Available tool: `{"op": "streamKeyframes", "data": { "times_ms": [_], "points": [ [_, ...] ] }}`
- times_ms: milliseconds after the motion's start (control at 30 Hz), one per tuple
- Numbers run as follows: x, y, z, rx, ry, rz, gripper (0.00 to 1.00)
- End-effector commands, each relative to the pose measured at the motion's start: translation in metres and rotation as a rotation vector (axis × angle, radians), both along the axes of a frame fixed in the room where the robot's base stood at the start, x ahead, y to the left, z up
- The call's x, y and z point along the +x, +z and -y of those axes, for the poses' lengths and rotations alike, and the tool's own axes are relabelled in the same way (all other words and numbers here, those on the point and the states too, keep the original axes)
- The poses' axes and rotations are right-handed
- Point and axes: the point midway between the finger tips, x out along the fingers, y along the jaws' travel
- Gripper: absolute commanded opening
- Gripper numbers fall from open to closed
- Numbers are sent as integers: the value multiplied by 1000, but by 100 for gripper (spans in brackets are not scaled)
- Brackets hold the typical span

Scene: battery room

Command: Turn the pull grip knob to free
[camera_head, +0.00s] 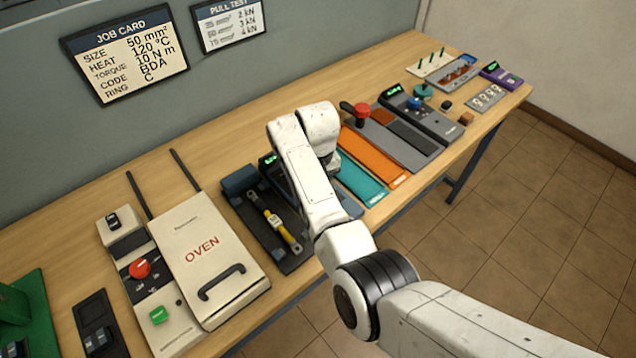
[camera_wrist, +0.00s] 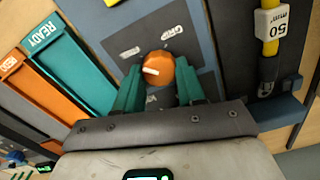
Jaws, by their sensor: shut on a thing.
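The orange pull grip knob (camera_wrist: 160,67) sits on a dark label plate in the wrist view. Its white pointer mark is turned toward the left of the picture. A label reading GRIP (camera_wrist: 160,36) is above it; another label (camera_wrist: 130,51) at upper left is too small to read surely. My gripper (camera_wrist: 158,84) has its teal fingers on either side of the knob, shut on it. In the head view my arm covers the gripper and the knob; part of the dark device, with a green display (camera_head: 268,158), shows beside the arm.
A yellow cable (camera_head: 273,222) lies in a dark holder left of my arm; its 50 mm² tag (camera_wrist: 272,22) shows in the wrist view. The teal READY tray (camera_wrist: 70,72) and orange tray (camera_head: 370,155) lie on the other side. The oven (camera_head: 205,250) stands further left.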

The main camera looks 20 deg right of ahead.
Motion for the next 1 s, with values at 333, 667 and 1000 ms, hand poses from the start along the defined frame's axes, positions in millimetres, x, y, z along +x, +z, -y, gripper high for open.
{"op": "streamKeyframes", "data": {
  "times_ms": [333, 667, 1000],
  "points": [
    [1, 1, 0, 0, 18, 5, 9],
    [1, 1, 0, 0, 17, 4, 54],
    [1, 1, 0, 0, 16, 2, 65]
  ]
}}
